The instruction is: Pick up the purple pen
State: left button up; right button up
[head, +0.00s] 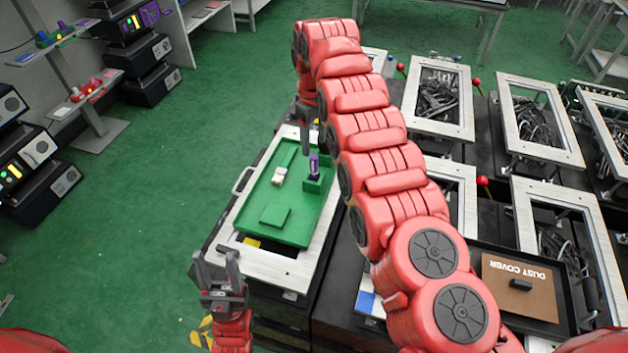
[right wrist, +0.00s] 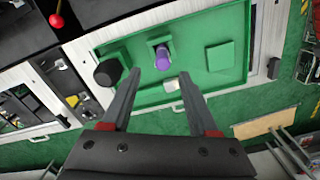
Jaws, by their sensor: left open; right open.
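The purple pen (head: 314,166) stands upright in a small green holder in the green tray (head: 243,215), towards its right side. In the right wrist view the purple pen (right wrist: 162,62) shows between and beyond my fingertips. My right gripper (head: 305,135) hangs from above beside the pen, partly hidden by my own arm; its jaws (right wrist: 158,74) are open and empty. I cannot tell how far its tips are from the pen. My left gripper (head: 216,262) is open and empty, near the front left corner of the tray's frame.
A small white object (head: 279,176) and a low green block (head: 275,216) lie in the tray. A black round thing (right wrist: 108,71) is left of the pen in the wrist view. Metal-framed boxes (head: 440,98) fill the right; green floor lies open at left.

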aim_at(314, 166)
jog(key=shift+s+f+p, duration=0.15)
jog(key=shift+f+p, duration=0.4)
jog(key=shift+f, duration=1.2)
jog(key=shift+f+p, duration=0.35)
jog(key=shift+p, duration=0.15)
notch_tip(314, 166, down, 3)
jog(key=shift+s+f+p, duration=0.15)
jog(key=shift+f+p, duration=0.05)
jog(key=shift+p, duration=0.95)
jog(key=shift+f, duration=0.6)
grip_shut()
